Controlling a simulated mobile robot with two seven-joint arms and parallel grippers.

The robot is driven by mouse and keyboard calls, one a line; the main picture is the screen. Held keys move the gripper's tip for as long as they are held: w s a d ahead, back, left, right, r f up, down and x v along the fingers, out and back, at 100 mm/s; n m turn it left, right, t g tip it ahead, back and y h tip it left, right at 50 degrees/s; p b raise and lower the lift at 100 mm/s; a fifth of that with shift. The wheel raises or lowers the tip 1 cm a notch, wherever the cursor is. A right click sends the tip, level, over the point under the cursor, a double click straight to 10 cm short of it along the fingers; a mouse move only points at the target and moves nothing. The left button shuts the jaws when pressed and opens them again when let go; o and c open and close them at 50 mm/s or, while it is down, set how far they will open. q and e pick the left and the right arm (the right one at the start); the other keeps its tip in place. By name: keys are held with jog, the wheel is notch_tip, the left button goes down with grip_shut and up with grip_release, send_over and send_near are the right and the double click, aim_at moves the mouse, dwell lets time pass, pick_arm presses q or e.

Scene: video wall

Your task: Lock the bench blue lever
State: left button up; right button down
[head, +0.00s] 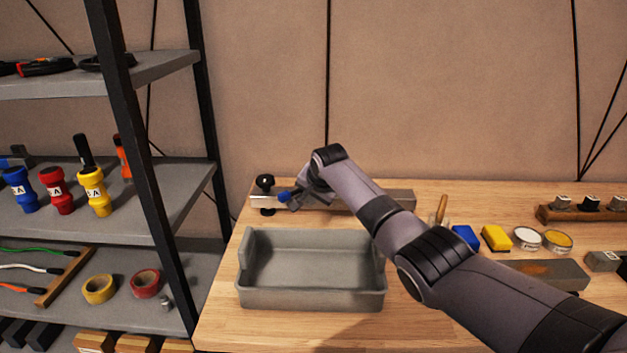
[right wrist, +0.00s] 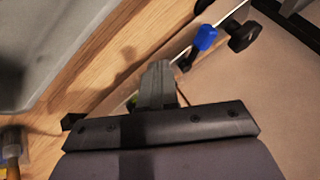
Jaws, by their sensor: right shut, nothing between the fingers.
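The blue lever (head: 284,196) is small and sits by a metal bar (head: 398,197) at the back of the wooden bench. A black knob (head: 265,182) stands just left of it. My right gripper (head: 297,201) is at the bar, just right of the lever, and partly covers the fixture. In the right wrist view the blue lever (right wrist: 205,38) and the black knob (right wrist: 243,36) lie beyond and right of the gripper (right wrist: 160,68). The fingers are together with nothing between them. A gap shows between them and the lever. My left gripper is out of view.
A grey open bin (head: 312,299) stands on the bench in front of the bar. Blue and yellow blocks (head: 496,238) and round tins (head: 557,241) lie to the right. A wall closes the back.

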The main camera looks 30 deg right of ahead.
jog(key=a+v, duration=0.1)
jog(key=v, duration=0.6)
jog(key=shift+r, duration=0.1)
dwell(0.7)
